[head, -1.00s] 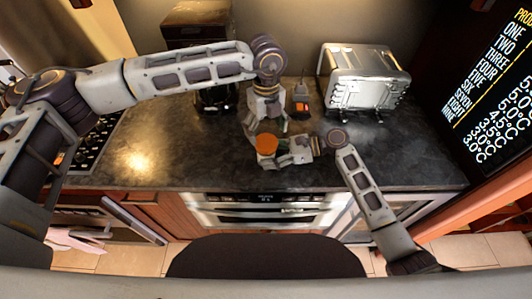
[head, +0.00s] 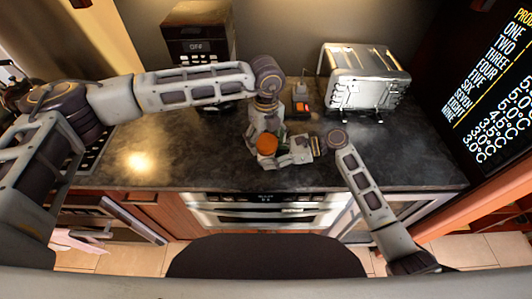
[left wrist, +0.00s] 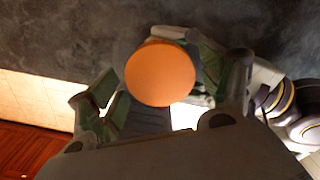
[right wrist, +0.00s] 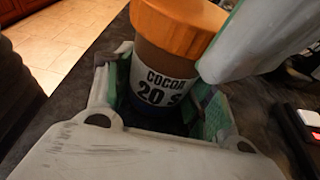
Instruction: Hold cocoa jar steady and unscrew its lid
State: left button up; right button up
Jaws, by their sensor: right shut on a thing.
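The cocoa jar (right wrist: 155,75) stands upright on the dark counter, with an orange lid (right wrist: 180,22) on it. My right gripper (right wrist: 160,105) is shut on the jar body from the side, below the lid. In the head view the lid (head: 266,145) is visible, and the body is mostly hidden by my grippers. My left gripper (left wrist: 155,95) is above the jar, pointing down and open. Its fingers lie on either side of the round lid (left wrist: 160,73), with a clear gap on the left finger's side; contact on the right side is unclear.
A silver toaster (head: 364,85) stands at the back right. A dark appliance with an OFF display (head: 197,46) stands at the back left. A small black device with an orange part (head: 301,100) lies behind the jar. The counter left of the jar (head: 190,140) is clear.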

pick_arm(q)
jog(key=c, duration=1)
jog(key=shift+o, duration=0.2)
jog(key=shift+n, duration=2.3)
jog(key=shift+r, duration=0.15)
